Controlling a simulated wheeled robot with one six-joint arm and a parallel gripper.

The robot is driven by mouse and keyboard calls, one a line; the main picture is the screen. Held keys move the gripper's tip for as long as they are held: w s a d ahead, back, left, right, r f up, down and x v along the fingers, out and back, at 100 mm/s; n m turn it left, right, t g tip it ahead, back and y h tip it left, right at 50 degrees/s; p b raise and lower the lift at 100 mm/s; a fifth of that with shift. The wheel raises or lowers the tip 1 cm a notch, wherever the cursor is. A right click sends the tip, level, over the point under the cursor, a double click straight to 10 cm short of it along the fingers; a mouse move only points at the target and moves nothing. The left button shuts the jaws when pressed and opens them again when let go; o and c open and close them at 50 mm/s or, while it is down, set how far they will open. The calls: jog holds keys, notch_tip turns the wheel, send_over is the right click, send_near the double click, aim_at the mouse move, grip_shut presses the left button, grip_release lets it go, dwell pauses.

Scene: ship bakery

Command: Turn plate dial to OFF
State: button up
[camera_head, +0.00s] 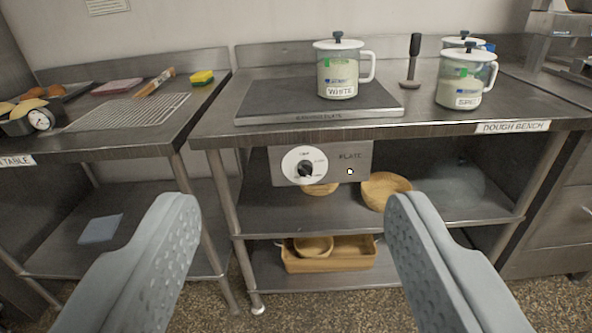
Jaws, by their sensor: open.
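The plate dial (305,169) is a dark knob on a round white face, on a grey control box marked PLATE (350,157) under the front edge of the dough bench. Its printed marks are too small to read, so I cannot tell its setting. A small white light or button (350,171) sits to its right. The dark warming plate (290,101) lies on the bench above, with a lidded jug labelled WHITE (338,75) standing on it. My gripper (290,205) is open and empty, its two grey fingers wide apart in front of the bench, apart from the dial.
Two more lidded jugs (467,80) and a dark-handled tool (411,62) stand on the bench at right. Baskets (386,189) and a wooden tray (330,259) sit on lower shelves. A second table (140,130) with a wire rack is at left.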

jog(key=w+f+m, duration=0.2)
jog(key=w+f, duration=0.4)
jog(key=w, duration=0.5)
jog(key=m+h, duration=0.2)
jog(key=m, duration=0.4)
send_near(305, 174)
jog(key=shift+t, duration=0.3)
jog(key=w, duration=0.6)
jog(key=w+d, duration=0.1)
jog(key=w, duration=0.2)
jog(key=shift+f, duration=0.1)
jog(key=c, duration=1)
